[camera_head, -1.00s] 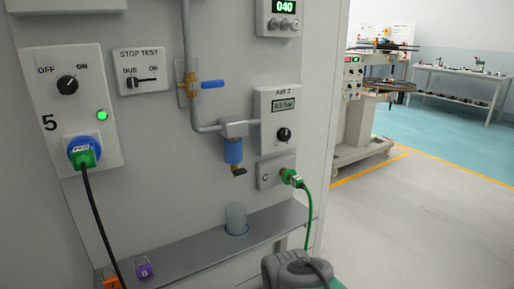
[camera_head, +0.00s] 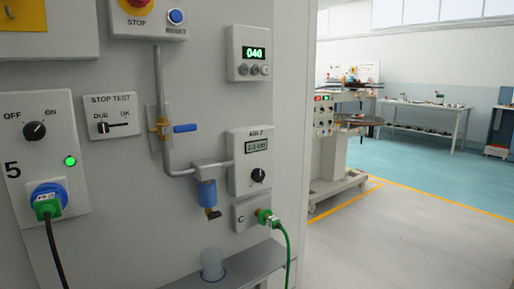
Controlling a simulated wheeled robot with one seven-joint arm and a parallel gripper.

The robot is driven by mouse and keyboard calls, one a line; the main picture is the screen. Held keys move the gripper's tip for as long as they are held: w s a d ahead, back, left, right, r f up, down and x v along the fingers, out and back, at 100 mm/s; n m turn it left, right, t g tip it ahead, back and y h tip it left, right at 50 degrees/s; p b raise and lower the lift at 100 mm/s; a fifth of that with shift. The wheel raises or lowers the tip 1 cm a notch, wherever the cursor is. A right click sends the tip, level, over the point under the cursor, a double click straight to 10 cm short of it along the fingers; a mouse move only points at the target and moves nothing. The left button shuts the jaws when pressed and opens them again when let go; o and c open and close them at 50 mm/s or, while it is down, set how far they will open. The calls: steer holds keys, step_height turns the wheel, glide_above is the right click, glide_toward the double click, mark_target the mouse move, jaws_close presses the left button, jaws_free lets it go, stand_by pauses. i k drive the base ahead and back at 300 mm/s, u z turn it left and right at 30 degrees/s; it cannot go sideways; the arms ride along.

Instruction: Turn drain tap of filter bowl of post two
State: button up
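The filter bowl (camera_head: 207,193) is a blue cup under a grey pipe fitting on the pale wall panel. Its drain tap (camera_head: 213,214) is a small dark piece at the bottom of the bowl, pointing right; its exact setting is too small to read. A clear cup (camera_head: 212,264) stands on the grey ledge below the tap. The gauge box (camera_head: 251,160), labelled what looks like AIR 2, is right of the bowl. My gripper is not in view.
A brass valve with a blue lever (camera_head: 185,128) sits above left of the bowl. A green plug (camera_head: 266,217) with a hanging cable is at lower right. A switch panel marked 5 (camera_head: 75,135) is at left. Open floor (camera_head: 400,235) lies right.

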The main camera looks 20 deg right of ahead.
mark_target(212, 214)
steer(key=u, duration=0.05)
steer(key=k, duration=0.5)
steer(key=u, duration=1.45)
steer(key=i, duration=0.2)
steer(key=z, duration=0.45)
